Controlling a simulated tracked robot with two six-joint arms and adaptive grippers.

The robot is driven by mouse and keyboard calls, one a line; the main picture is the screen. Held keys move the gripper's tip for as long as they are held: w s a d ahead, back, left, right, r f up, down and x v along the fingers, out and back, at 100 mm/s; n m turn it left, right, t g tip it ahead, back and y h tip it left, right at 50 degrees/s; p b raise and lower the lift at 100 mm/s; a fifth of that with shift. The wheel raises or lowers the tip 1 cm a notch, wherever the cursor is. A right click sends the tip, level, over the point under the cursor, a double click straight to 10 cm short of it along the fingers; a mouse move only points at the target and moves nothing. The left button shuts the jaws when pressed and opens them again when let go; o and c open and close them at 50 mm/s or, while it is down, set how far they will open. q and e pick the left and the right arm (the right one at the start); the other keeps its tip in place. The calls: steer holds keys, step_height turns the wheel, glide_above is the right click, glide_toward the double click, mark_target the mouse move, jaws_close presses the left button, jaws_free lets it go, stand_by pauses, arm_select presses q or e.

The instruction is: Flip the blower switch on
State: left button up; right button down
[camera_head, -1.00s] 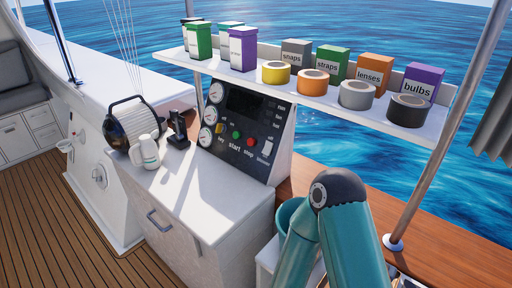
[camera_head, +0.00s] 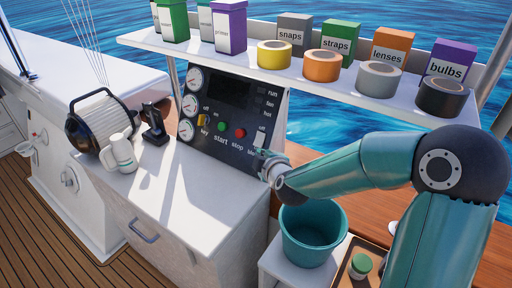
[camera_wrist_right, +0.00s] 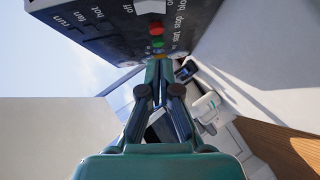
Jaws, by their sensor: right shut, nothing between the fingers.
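The dark control panel (camera_head: 232,105) stands at the back of the white counter. The blower switch (camera_head: 260,139), a small white rocker, is at the panel's lower right, below an "off" label and partly hidden by my right gripper. It also shows as a white block at the top of the right wrist view (camera_wrist_right: 151,6). My right gripper (camera_head: 262,156) is close to the switch, at the panel's lower right corner. In the right wrist view its fingers (camera_wrist_right: 158,63) are shut and empty; contact with the panel cannot be told. My left gripper is out of view.
The panel also holds a red button (camera_head: 239,133), a green button (camera_head: 221,126) and a yellow key switch (camera_head: 202,120). A shelf (camera_head: 300,75) with boxes and tape rolls overhangs the panel. A teal bucket (camera_head: 312,240) stands below my right arm.

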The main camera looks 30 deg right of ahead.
steer(key=shift+w+a, duration=0.15)
steer(key=p, duration=0.2)
glide_toward(254, 143)
steer(key=w+f, duration=0.2)
steer(key=w, duration=0.3)
steer(key=shift+w+d+f, duration=0.1)
steer(key=shift+w+d, duration=0.05)
steer(key=shift+d, duration=0.3)
steer(key=shift+w+d+f, duration=0.1)
steer(key=shift+w+d, duration=0.05)
steer(key=shift+d, duration=0.35)
